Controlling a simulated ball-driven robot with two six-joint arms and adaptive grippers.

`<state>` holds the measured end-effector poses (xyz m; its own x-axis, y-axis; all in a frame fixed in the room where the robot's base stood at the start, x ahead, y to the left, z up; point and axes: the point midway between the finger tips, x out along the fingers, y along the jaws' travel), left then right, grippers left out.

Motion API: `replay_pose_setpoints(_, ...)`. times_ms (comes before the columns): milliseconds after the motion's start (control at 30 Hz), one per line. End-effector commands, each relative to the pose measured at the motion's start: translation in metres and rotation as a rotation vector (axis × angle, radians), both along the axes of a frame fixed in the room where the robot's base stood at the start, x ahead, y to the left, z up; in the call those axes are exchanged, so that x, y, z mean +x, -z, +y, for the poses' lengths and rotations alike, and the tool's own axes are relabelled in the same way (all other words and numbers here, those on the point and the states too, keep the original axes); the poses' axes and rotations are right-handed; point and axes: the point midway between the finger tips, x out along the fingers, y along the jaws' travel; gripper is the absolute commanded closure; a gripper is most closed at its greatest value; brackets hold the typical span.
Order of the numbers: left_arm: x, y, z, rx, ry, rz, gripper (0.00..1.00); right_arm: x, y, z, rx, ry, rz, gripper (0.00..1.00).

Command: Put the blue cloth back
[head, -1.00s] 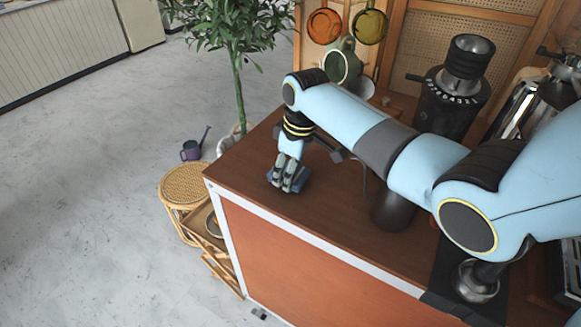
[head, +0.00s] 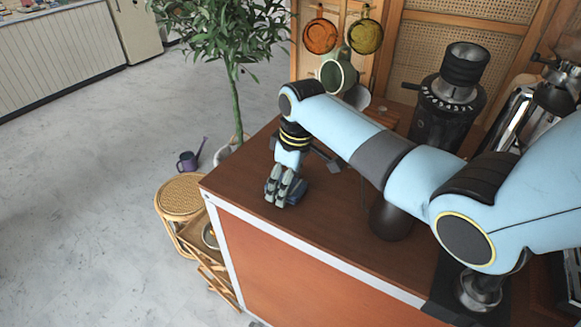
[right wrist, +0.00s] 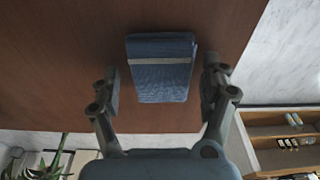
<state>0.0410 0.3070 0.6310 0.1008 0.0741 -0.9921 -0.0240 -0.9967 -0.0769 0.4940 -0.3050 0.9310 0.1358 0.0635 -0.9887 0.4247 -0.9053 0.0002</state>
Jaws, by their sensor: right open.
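The blue cloth (right wrist: 160,85) is folded, with a pale stripe across it, and lies on the brown counter top near its edge. In the head view only a dark blue bit of the cloth (head: 299,188) shows beside and behind my right gripper (head: 279,200). In the right wrist view my right gripper (right wrist: 163,90) is open, with one finger on each side of the cloth and a small gap at each side. The fingers point down at the counter. My left gripper is not in view.
A dark round canister (head: 391,218) and a black grinder (head: 447,105) stand on the counter (head: 330,225). Pans and a mug hang at the back. A rattan stool (head: 182,195) and a plant (head: 235,90) stand on the floor beyond the counter's left end.

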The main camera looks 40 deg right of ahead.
Motion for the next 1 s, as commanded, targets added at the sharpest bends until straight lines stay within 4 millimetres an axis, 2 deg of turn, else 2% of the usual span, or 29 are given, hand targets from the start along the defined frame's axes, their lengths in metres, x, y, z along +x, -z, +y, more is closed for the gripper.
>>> replay_pose_setpoints(300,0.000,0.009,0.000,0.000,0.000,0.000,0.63,-0.008,-0.065,-0.007,-0.002,-0.001,-0.004,0.21)
replay_pose_setpoints(500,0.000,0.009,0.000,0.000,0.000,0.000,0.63,-0.012,-0.097,-0.008,0.000,0.000,-0.002,0.21)
replay_pose_setpoints(667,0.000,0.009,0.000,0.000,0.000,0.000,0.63,-0.014,-0.106,-0.009,-0.001,0.001,0.001,0.21)
replay_pose_setpoints(1000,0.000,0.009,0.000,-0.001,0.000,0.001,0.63,-0.014,-0.106,-0.009,0.000,0.001,0.001,0.21)
